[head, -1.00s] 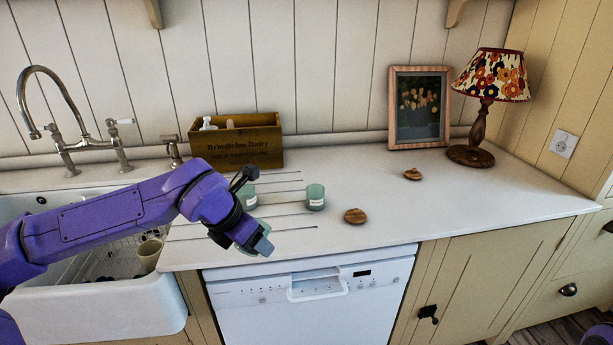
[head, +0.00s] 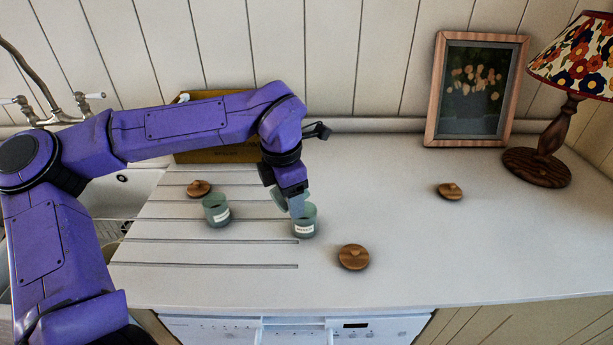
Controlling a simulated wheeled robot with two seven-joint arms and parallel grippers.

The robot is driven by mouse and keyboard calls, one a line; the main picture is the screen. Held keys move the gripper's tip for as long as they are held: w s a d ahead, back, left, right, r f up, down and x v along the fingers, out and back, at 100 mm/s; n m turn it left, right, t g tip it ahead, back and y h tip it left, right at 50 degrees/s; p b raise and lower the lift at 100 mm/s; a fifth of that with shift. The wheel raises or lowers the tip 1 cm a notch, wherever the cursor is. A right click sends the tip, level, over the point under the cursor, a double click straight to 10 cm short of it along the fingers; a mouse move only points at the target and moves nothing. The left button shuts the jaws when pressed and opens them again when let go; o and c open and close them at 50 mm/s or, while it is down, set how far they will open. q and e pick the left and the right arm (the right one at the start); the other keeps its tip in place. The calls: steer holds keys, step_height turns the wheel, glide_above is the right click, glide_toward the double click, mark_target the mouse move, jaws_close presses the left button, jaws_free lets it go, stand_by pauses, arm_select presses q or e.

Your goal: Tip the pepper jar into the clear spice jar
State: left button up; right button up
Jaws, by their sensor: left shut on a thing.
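My left gripper (head: 297,207) is shut on a pale green glass jar (head: 279,199), most likely the pepper jar. The fingers hide most of it, so its tilt and contents cannot be told. It is right above and against the view of a labelled green glass jar (head: 304,228) standing on the counter; whether they touch is unclear. Another labelled green glass jar (head: 216,213) stands to the left. The labels are too small to read, so I cannot tell which standing jar is the clear spice jar. My right gripper is out of view.
Wooden lids lie on the counter (head: 400,225): one at the left (head: 198,188), one in front (head: 353,257), one at the right (head: 449,191). A wooden box (head: 215,156) stands behind my arm. A picture frame (head: 434,95) and lamp (head: 537,167) stand back right.

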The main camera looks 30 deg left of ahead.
arm_select(q)
steer(key=shift+w+r, duration=0.1)
steer(key=s, duration=0.1)
steer(key=s+r, duration=0.1)
steer(key=shift+s+p, duration=0.35)
steer(key=shift+w+f+g+y+p, duration=0.4)
steer(key=shift+w+f, duration=0.1)
steer(key=shift+w, duration=0.35)
steer(key=shift+s+r, duration=0.2)
steer(key=shift+s, duration=0.2)
steer(key=shift+w+f+g+p, duration=0.25)
steer(key=shift+g+p, duration=0.15)
steer(key=shift+p, duration=0.1)
steer(key=shift+r+y, duration=0.1)
steer(key=shift+y, duration=0.2)
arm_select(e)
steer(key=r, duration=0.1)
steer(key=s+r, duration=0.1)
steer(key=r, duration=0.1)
arm_select(q)
steer(key=shift+s+p, duration=0.1)
steer(key=shift+p, duration=0.2)
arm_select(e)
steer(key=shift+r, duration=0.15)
